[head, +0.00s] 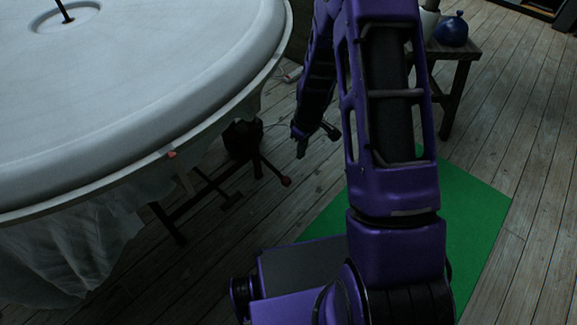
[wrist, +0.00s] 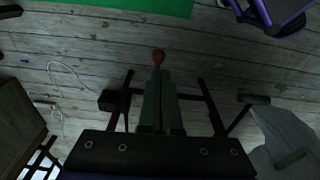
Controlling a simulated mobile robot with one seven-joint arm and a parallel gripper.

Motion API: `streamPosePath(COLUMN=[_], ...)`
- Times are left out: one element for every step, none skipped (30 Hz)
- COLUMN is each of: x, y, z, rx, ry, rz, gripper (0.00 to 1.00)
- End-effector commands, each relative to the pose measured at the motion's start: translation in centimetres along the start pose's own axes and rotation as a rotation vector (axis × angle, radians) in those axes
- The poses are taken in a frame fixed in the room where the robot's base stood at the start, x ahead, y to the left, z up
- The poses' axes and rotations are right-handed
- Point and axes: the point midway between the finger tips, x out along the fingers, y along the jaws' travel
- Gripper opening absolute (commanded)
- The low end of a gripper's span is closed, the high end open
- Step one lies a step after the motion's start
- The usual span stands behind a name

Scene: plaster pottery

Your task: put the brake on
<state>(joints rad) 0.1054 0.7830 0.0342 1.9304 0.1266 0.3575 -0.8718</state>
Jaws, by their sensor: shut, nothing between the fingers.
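The brake looks to be the dark lever with a red knob (head: 286,181) low under the large white wheel (head: 150,130). My gripper (head: 301,150) hangs above and slightly right of the knob in the head view. In the wrist view my gripper (wrist: 159,72) is shut and empty, with the red knob (wrist: 158,57) just beyond its fingertips. I cannot tell whether they touch. The fingers hide most of the lever there.
Dark frame bars (wrist: 212,108) lie on both sides of the fingers in the wrist view. A green mat (head: 480,205) lies on the plank floor. A wooden stool (head: 455,50) with a blue pot (head: 451,31) stands at back right.

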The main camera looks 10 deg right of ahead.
Motion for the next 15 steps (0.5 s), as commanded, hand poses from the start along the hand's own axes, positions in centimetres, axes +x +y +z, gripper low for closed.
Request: streamPosePath(x=[-1.5,-2.0,-2.8,-3.3,-3.7,-4.2,-4.5,-4.8,-5.2,-5.3,-5.5,-5.6,-5.7,-5.7,-5.7], y=[0.1,0.0,0.0,0.0,0.0,0.0,0.0,0.0,0.0,0.0,0.0,-0.1,-0.1,-0.1,-0.1], z=[-0.1,-0.1,-0.1,-0.1,-0.1,-0.1,0.0,0.0,0.0,0.0,0.0,0.0,0.0,0.0,0.0], rx=[0.0,0.0,0.0,0.0,0.0,0.0,0.0,0.0,0.0,0.0,0.0,0.0,0.0,0.0,0.0], ry=[0.003,0.002,0.002,0.002,0.002,0.002,0.001,0.001,0.001,0.001,0.0,0.0,-0.001,-0.001,-0.001], rz=[0.002,0.002,0.001,0.001,0.001,0.001,0.0,0.0,0.0,0.0,0.0,-0.001,-0.001,-0.002,-0.002], gripper=[0.0,0.0,0.0,0.0,0.0,0.0,0.0,0.0,0.0,0.0,0.0,0.0,0.0,0.0,0.0])
